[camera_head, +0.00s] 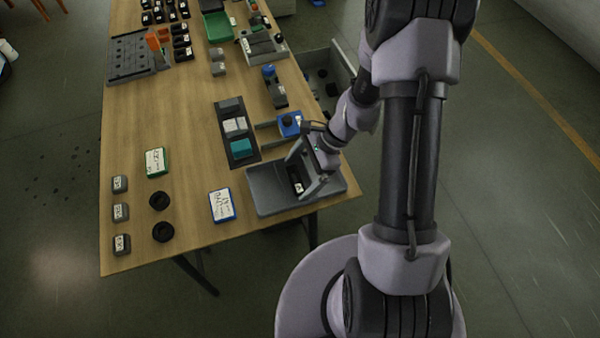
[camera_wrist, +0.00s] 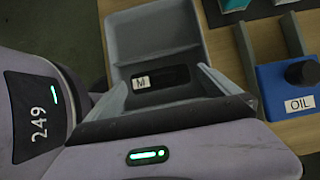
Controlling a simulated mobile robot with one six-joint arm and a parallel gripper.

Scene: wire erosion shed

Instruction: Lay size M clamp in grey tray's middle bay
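The grey tray (camera_head: 264,196) lies at the near right corner of the table, and its wall and an empty bay (camera_wrist: 152,36) show in the wrist view. The size M clamp (camera_wrist: 168,78) is a dark block with a white M label. It lies in the tray, in the bay beside that empty one, near the tray's middle in the head view (camera_head: 295,180). My gripper (camera_head: 306,174) is above the tray with its fingers spread. In the wrist view my gripper (camera_wrist: 166,90) has a finger on each side of the clamp, with gaps showing. The clamp's lower side is partly hidden.
A blue OIL block (camera_wrist: 289,86) with a black knob stands close right of the tray. A dark rack (camera_head: 224,118) with several blocks lies behind it. A blue-edged card (camera_head: 222,205) lies left of the tray. An open grey bin (camera_head: 330,58) stands beyond the table's right edge.

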